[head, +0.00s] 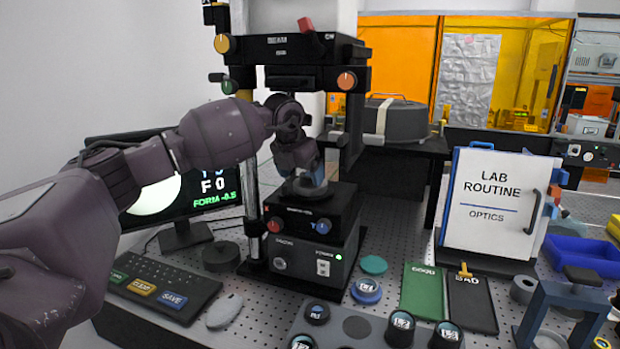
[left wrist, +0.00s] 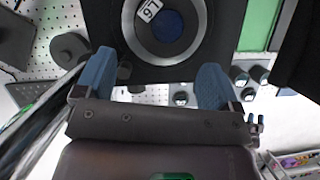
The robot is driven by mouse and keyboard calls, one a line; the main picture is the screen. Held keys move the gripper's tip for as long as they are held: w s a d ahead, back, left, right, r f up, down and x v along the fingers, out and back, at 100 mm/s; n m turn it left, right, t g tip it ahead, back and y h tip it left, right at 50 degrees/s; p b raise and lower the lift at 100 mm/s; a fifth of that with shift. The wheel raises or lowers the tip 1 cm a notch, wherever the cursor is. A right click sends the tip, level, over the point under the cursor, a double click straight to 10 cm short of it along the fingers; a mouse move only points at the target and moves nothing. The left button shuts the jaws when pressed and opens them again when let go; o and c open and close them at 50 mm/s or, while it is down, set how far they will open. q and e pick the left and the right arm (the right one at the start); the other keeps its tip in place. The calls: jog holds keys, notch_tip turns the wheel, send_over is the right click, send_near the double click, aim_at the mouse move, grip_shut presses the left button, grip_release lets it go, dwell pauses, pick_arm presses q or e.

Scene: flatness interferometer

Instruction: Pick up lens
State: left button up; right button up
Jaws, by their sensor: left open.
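A round lens with a grey ring, a dark blue centre and a white label sits on the interferometer's black stage. It shows in the left wrist view (left wrist: 184,48) and, partly covered by my gripper, in the head view (head: 303,188). My left gripper (head: 314,178) is above the stage, pointing down, with its blue fingers apart. In the left wrist view the open fingers (left wrist: 156,70) show on either side, below the lens in the picture, with nothing between them. I cannot tell whether a finger touches the lens. My right gripper is not in view.
The interferometer's upper housing (head: 290,48) and post (head: 250,190) stand close around my left arm. Several labelled lenses sit in a grey tray (head: 345,342) in front. The green GOOD mat (head: 422,295) and black BAD mat (head: 470,310) lie to the right.

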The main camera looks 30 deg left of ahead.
aim_at(308, 174)
pick_arm(q)
jog(key=w, duration=0.3)
jog(key=shift+w, duration=0.1)
jog(key=shift+w+f, duration=0.2)
jog(key=shift+f, duration=0.35)
jog(key=c, duration=0.9)
jog(key=shift+c, duration=0.7)
jog(key=shift+r, duration=0.45)
jog(key=shift+s+r, duration=0.1)
jog(key=shift+r, duration=0.2)
jog(key=s+b, duration=0.1)
jog(key=s, duration=1.6)
jog(key=shift+s+d, duration=0.35)
jog(key=shift+d, duration=0.1)
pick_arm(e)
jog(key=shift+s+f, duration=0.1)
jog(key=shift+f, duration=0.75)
